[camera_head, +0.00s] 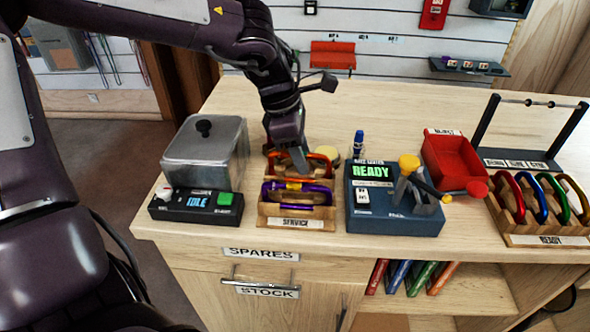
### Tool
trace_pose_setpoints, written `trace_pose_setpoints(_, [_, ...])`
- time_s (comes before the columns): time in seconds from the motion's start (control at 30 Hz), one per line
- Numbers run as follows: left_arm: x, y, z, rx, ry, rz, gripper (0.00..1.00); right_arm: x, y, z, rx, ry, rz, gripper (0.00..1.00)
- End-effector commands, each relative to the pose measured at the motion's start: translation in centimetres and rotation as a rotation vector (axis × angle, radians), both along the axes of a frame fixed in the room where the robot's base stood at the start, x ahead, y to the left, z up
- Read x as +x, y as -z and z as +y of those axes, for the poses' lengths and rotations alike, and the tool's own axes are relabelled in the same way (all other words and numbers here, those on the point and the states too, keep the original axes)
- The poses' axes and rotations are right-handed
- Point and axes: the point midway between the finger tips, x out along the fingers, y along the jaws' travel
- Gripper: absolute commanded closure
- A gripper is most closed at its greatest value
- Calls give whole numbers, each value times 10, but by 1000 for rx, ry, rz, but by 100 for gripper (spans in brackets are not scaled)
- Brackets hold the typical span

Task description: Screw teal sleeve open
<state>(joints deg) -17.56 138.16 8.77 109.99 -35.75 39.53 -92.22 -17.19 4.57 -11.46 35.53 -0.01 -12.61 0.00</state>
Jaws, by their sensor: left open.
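A wooden tray labelled SERVICE (296,224) stands near the front edge of the counter. A purple carabiner (312,196) sits upright in its front part. An orange carabiner (322,160) sits behind it. I cannot make out a teal sleeve; my gripper covers part of the orange carabiner. My left gripper (296,162) reaches down over the back of the tray, at the orange carabiner. It is open, but I cannot tell whether it touches the carabiner. My right gripper is not in view.
Left of the tray are a metal tank (207,150) and a box reading IDLE (197,206). Right of it are a blue unit reading READY (395,222), a red bin (455,163) and a rack of several carabiners (540,205). The counter behind is mostly clear.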

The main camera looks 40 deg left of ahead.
Motion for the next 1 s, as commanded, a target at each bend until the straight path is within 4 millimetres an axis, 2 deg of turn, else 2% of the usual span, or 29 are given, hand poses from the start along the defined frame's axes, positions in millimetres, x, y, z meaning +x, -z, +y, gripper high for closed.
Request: trace_pose_setpoints(1.0, [0, -29, 0, 1, -2, -1, 60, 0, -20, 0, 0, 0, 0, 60])
